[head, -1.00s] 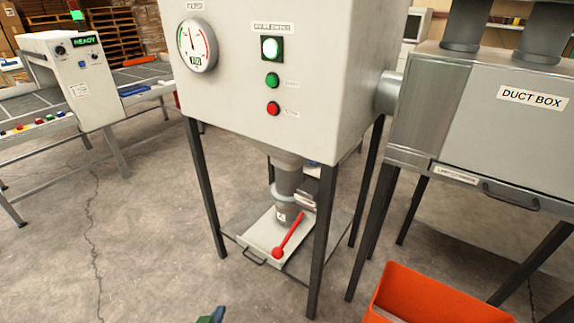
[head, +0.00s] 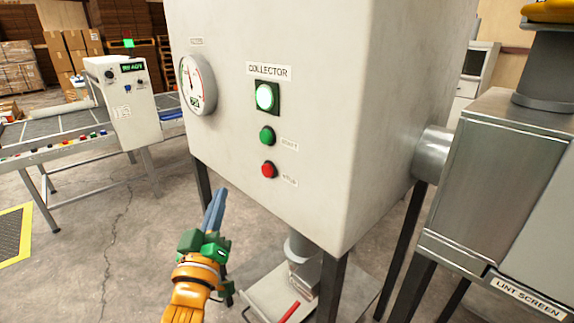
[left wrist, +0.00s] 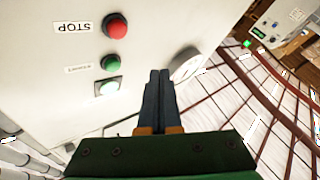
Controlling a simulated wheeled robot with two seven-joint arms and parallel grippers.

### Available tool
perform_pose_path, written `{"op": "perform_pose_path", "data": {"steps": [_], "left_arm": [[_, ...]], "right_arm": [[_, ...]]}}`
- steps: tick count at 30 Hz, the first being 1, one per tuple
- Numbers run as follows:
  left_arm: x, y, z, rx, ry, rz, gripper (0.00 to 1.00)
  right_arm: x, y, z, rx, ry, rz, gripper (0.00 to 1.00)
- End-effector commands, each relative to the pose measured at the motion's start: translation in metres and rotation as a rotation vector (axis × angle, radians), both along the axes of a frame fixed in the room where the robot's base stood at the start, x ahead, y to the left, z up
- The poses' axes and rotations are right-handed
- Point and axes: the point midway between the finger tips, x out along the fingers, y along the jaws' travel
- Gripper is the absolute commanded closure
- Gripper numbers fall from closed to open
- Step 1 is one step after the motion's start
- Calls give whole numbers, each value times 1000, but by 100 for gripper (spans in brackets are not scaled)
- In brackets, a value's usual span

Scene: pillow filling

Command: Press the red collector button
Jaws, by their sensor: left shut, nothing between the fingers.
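The red button (head: 269,169) is on the front of the white collector cabinet (head: 330,130), below the green button (head: 267,136) and the lit white-green lamp (head: 267,96). In the left wrist view the picture is upside down; the red button (left wrist: 115,26) shows at the top beside a STOP label (left wrist: 73,27). My left gripper (head: 215,200) is shut and empty, its blue-grey fingers pointing up, left of and lower than the red button in the head view. In the left wrist view the fingertips (left wrist: 159,74) are apart from the button. My right gripper is not in view.
A round gauge (head: 197,84) sits left of the lamp. A metal duct box (head: 480,170) joins the cabinet's right side by a pipe (head: 432,155). A conveyor (head: 60,125) stands at the left. A tray with a red handle (head: 289,312) lies under the cabinet.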

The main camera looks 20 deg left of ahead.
Motion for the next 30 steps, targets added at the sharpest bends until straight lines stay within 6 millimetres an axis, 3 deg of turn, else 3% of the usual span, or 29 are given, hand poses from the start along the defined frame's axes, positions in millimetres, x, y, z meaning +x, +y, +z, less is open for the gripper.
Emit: {"op": "perform_pose_path", "data": {"steps": [13,30], "left_arm": [[4,-2,2,-4,-9,0,100],[73,-30,1,-3,-9,1,100]], "right_arm": [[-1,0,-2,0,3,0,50],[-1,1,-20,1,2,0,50]]}}
